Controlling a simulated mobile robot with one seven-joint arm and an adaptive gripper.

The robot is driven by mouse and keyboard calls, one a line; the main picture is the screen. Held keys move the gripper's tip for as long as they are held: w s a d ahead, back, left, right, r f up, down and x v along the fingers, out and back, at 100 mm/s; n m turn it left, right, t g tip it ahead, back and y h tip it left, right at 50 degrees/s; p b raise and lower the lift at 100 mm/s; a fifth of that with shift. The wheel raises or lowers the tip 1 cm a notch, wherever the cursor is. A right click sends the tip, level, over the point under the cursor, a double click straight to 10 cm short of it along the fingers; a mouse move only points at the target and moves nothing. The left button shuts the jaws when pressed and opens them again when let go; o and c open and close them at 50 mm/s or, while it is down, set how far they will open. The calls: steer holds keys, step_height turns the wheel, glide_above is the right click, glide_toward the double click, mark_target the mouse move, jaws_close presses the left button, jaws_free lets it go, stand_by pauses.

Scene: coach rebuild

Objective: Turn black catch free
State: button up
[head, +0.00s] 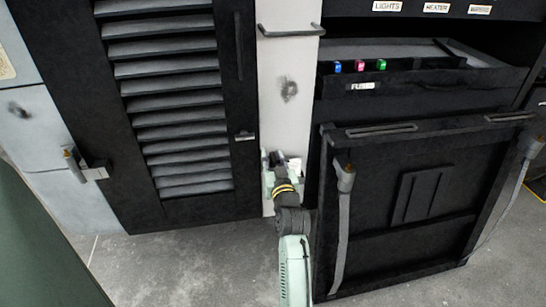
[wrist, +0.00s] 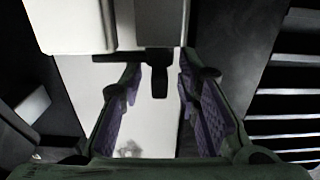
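My gripper (head: 279,168) is low in front of the narrow pale post, between the louvred door and the black cabinet. In the wrist view my gripper (wrist: 160,88) is open, its two purple-padded fingers spread apart. A black T-shaped piece, which looks like the catch (wrist: 159,72), shows in the gap between the fingertips, below a white block (wrist: 82,24). I cannot tell whether a finger touches it. In the head view my gripper and wrist cover that spot, so the catch is not clearly visible there.
The louvred door (head: 243,190) stands left of the post, with a small metal latch (head: 244,136) on its edge. The black cabinet's strapped panel (head: 385,215) is close on the right. Grey floor (head: 190,265) is clear.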

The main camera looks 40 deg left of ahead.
steer(key=shift+w, duration=0.1)
jaws_close()
stand_by(0.3)
